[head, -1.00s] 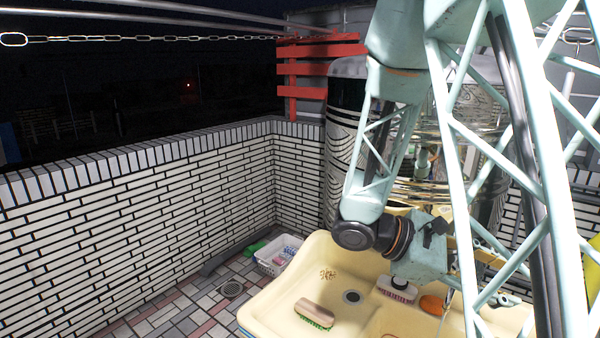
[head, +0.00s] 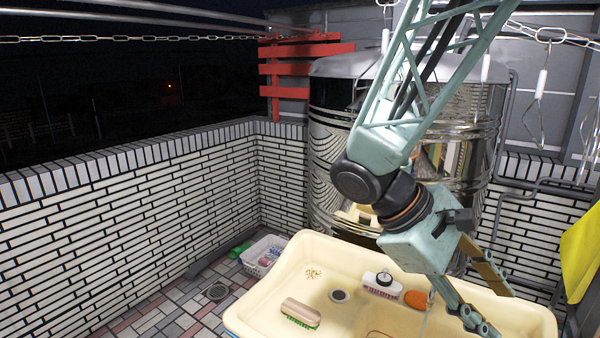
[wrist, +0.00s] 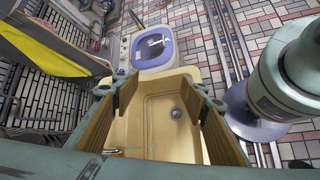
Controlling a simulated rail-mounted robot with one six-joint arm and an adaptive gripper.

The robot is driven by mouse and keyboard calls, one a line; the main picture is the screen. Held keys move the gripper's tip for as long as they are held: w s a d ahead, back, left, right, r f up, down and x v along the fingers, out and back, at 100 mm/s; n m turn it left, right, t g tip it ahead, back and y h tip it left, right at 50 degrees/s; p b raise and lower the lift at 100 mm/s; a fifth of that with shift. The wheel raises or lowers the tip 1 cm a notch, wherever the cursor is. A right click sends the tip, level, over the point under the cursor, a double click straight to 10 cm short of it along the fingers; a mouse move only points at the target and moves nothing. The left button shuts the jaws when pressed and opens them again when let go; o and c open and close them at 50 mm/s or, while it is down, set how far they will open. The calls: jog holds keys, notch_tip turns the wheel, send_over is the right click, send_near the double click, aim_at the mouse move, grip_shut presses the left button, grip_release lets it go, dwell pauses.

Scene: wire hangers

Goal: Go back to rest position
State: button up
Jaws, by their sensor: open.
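My gripper (head: 488,306) hangs over the right part of the cream sink (head: 262,312) in the head view, at the end of my pale green lattice arm. Its fingers point down to the right, with nothing between them. In the wrist view my gripper (wrist: 160,88) has its two brown-padded fingers spread wide apart, and the sink basin (wrist: 160,115) shows empty between them. Wire hangers (head: 540,115) hang from a chain at the upper right of the head view, apart from my gripper.
A shiny steel tank (head: 335,120) stands behind my arm. A yellow cloth (head: 582,252) hangs at right. A washing machine (wrist: 153,48) shows in the wrist view.

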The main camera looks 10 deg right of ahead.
jog(key=s+a+r+m+t+y, duration=0.2)
jog(key=s+a+r+t+y, duration=0.1)
jog(key=a, duration=0.7)
jog(key=s+a+r+m+t+y, duration=0.3)
jog(key=a+r+t+y, duration=0.1)
jog(key=a, duration=0.7)
jog(key=shift+s+t+y, duration=0.2)
jog(key=shift+t+y, duration=0.2)
jog(key=shift+y, duration=0.2)
jog(key=shift+o, duration=0.6)
jog(key=shift+d, duration=0.1)
dwell(0.6)
